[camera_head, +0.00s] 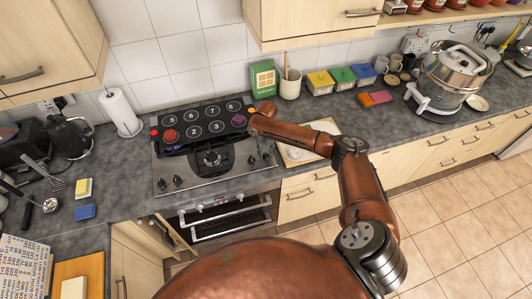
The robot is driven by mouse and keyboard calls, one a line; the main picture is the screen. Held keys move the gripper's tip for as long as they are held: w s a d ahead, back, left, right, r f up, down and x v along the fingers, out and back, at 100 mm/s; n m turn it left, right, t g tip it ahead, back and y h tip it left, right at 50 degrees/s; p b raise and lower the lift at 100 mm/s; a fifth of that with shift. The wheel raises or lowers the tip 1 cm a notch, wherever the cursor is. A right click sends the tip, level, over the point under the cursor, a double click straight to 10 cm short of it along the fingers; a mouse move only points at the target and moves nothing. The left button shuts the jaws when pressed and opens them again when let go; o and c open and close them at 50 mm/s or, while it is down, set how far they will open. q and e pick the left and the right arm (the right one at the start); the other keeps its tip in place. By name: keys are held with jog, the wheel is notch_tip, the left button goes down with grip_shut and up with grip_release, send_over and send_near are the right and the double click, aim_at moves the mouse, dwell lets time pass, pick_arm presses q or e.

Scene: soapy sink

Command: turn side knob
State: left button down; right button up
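A black panel (203,122) with numbered white circles stands tilted at the back of the steel cooktop (190,170). A round red piece (170,136) is at its lower left, and a purple knob-like piece (238,120) is at its right end. Small dark knobs sit on the cooktop's left (177,181) and right (253,158). Which one is the side knob is not clear. My copper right arm reaches in from the lower right. Its gripper end (259,113) is beside the purple piece; its fingers are too small to read, and contact is unclear. My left gripper is out of view.
A green box (264,79) and a cream utensil pot (290,84) stand behind my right gripper. A light board (306,145) lies right of the cooktop. A paper roll (121,112) and kettle (70,136) stand at left. An oven (226,214) is below.

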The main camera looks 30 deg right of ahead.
aim_at(266, 155)
notch_tip(266, 155, up, 12)
dwell(0.6)
dwell(0.4)
